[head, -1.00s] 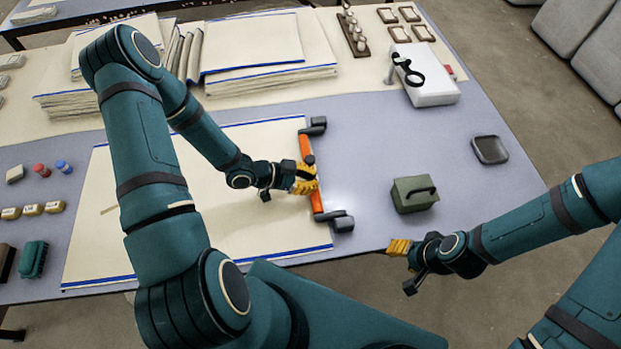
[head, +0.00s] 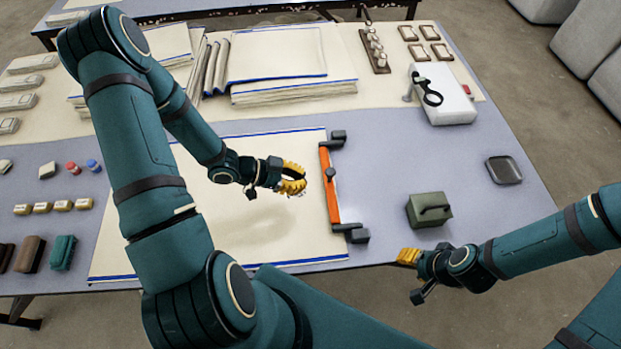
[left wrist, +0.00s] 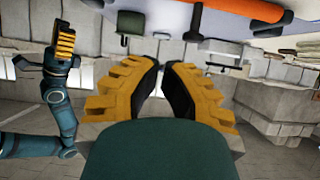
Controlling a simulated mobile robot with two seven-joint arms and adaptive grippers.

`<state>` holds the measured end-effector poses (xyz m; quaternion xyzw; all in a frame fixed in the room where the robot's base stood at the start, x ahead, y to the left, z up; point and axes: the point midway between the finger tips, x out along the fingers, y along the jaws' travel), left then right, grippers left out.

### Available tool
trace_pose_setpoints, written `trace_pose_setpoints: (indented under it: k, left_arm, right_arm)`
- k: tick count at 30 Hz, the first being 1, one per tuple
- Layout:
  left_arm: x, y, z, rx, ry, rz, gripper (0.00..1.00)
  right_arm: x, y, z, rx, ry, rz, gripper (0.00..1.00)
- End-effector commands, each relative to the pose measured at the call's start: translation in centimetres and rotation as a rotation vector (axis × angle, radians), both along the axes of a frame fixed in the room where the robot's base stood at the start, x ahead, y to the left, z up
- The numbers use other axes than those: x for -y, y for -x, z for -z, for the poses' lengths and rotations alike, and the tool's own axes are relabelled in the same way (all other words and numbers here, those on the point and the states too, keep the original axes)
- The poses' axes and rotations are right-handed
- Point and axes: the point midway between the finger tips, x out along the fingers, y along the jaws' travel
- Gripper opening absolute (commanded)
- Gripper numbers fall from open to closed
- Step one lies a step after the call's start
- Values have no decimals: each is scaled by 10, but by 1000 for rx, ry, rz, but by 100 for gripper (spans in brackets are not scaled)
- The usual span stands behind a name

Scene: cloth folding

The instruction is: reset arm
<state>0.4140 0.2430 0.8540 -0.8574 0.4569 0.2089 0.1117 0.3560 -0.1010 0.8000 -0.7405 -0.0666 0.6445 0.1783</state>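A cream cloth with blue edge stripes (head: 265,225) lies flat on the table. An orange bar with dark grey end blocks (head: 333,200) lies along its right edge. My left gripper (head: 304,183), with yellow ribbed fingers, is above the cloth just left of the bar, apart from it. In the left wrist view its fingertips (left wrist: 166,64) stand apart with nothing between them, and the orange bar (left wrist: 225,17) shows beyond. My right gripper (head: 399,257) is off the table's front edge, holding nothing that I can see; its finger gap is not clear.
A green handled block (head: 428,209), a dark tray (head: 503,170) and a white device with a black ring (head: 442,95) are on the right of the table. Folded cloth stacks (head: 290,90) lie at the back. Small items, including a teal brush (head: 62,253), are at the left.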

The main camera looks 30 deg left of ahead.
Motion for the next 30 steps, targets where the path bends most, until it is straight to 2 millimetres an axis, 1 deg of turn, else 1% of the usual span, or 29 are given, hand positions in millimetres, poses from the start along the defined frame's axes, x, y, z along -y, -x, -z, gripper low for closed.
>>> trace_pose_setpoints:
  k: [9, 20, 23, 27, 30]
  left_arm:
    - [-2, 1, -1, -1, 0, 0, 0]
    - [0, 0, 0, -7, 1, -7, 0]
    - [8, -7, 1, -42, 6, -46, 0]
    - [31, -22, 8, -156, 18, -163, 0]
    - [49, -28, 15, -270, 20, -264, 0]
  right_arm:
    - [0, 0, 0, 1, 0, 0, 47]
    - [0, 0, 0, 0, 0, 0, 47]
    - [0, 0, 0, 0, 0, 0, 47]
    - [0, 0, 0, 0, 0, 0, 47]
    - [0, 0, 0, 0, 0, 0, 47]
